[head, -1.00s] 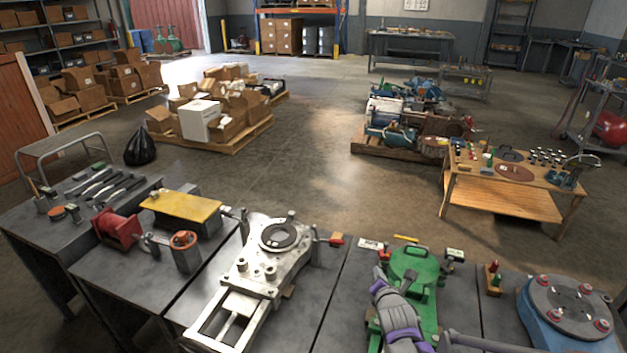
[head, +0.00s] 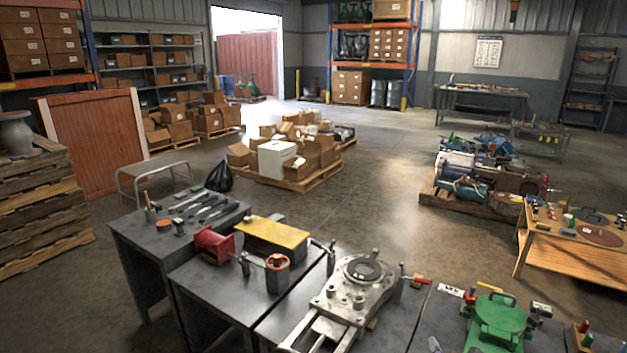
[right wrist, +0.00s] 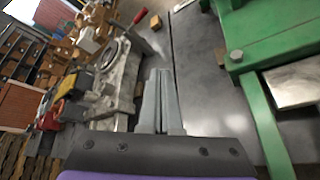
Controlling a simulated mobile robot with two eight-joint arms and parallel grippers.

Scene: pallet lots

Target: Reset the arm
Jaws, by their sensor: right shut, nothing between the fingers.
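My right gripper (right wrist: 160,76) shows in the right wrist view, its two grey fingers together with nothing between them. It is over the dark bench top, between the silver machine on the left and the green machine on the right. In the head view only a small grey tip of my right gripper (head: 434,345) shows at the bottom edge, left of the green machine (head: 497,322). The green machine's frame also shows in the right wrist view (right wrist: 262,125). The silver machine (head: 350,295) stands on the bench with a dark ring on top. My left gripper is out of view.
A red vise (head: 214,244) and a yellow-topped block (head: 271,235) stand on the benches at left. A wooden table (head: 560,255) is at right. Pallets with boxes (head: 300,180) and machine parts (head: 490,190) stand behind. The concrete floor between them is clear.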

